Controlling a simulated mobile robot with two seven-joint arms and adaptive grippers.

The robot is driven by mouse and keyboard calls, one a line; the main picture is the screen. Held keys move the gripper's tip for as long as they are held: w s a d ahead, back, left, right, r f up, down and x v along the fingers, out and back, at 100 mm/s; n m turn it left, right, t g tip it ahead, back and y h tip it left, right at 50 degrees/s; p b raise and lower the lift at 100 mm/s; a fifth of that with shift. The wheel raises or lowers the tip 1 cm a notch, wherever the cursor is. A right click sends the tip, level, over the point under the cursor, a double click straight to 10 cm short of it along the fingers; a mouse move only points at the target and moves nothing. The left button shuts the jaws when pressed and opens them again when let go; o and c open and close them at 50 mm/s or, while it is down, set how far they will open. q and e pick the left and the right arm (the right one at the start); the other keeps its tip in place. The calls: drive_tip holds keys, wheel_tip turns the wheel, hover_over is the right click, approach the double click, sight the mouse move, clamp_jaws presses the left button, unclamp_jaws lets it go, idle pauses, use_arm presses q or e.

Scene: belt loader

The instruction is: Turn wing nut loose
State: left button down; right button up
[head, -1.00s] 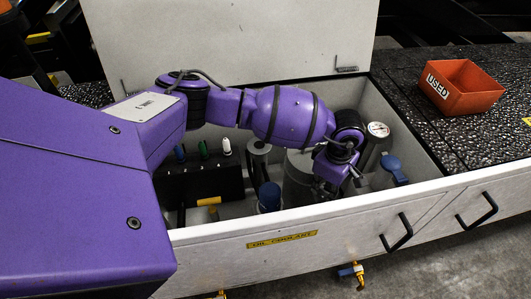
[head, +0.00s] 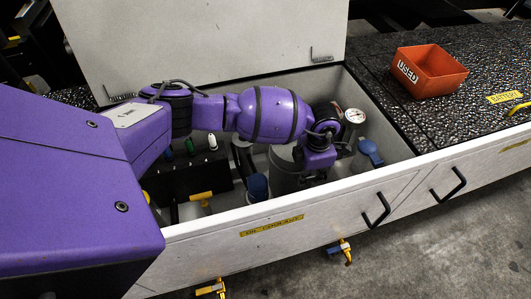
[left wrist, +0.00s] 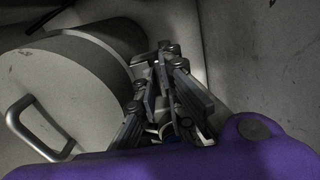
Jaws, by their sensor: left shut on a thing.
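My left gripper (head: 316,172) is down inside the open bin, at the right side of a grey cylindrical canister (head: 284,180). In the left wrist view my left gripper (left wrist: 166,100) has its fingers close together beside the round canister (left wrist: 75,80), which has a metal handle (left wrist: 35,135). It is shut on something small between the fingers. No wing nut can be made out clearly; the fingers hide what they hold. My right gripper is not in view.
The bin's white front wall (head: 225,232) and raised lid (head: 210,40) enclose the arm. A pressure gauge (head: 355,116) and a blue cap (head: 370,150) stand just right of the gripper. An orange box marked USED (head: 430,72) sits on the dark top at right.

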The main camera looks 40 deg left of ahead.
sight(309, 178)
use_arm(q)
drive_tip(key=shift+s+f+n, duration=0.3)
drive_tip(key=shift+s+n, duration=0.1)
drive_tip(key=shift+d, duration=0.1)
drive_tip(key=c, duration=1.9)
unclamp_jaws()
drive_tip(key=shift+w+r, duration=0.1)
drive_tip(key=shift+w, duration=0.1)
drive_tip(key=shift+w+r, duration=0.15)
wheel_tip(309, 178, up, 12)
drive_tip(key=shift+f, duration=0.1)
